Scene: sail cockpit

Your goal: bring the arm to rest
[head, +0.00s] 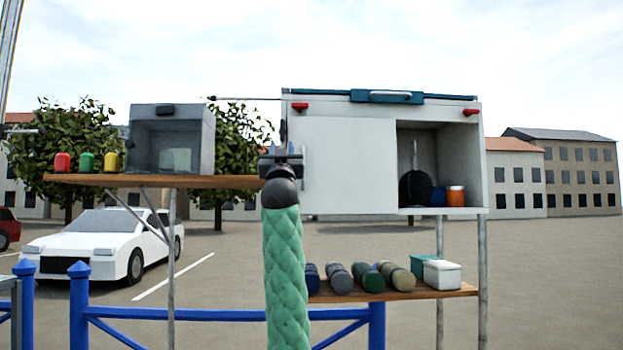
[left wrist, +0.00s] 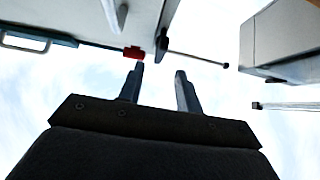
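My left arm, in a green padded sleeve, rises in the middle of the head view. Its left gripper (head: 283,150) points up and away, in front of the left edge of a white cabinet (head: 345,165). In the left wrist view the two fingers of the left gripper (left wrist: 160,78) stand apart with only sky and a bit of the cabinet's edge beyond them. They hold nothing. My right gripper is in neither view.
A wooden shelf (head: 230,182) on the left bears a grey clear-fronted box (head: 172,140) and red, green and yellow canisters. The cabinet has red latches (head: 299,106) and an open right compartment. A lower shelf (head: 440,291) holds rolls and boxes. A blue railing (head: 190,314) crosses below.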

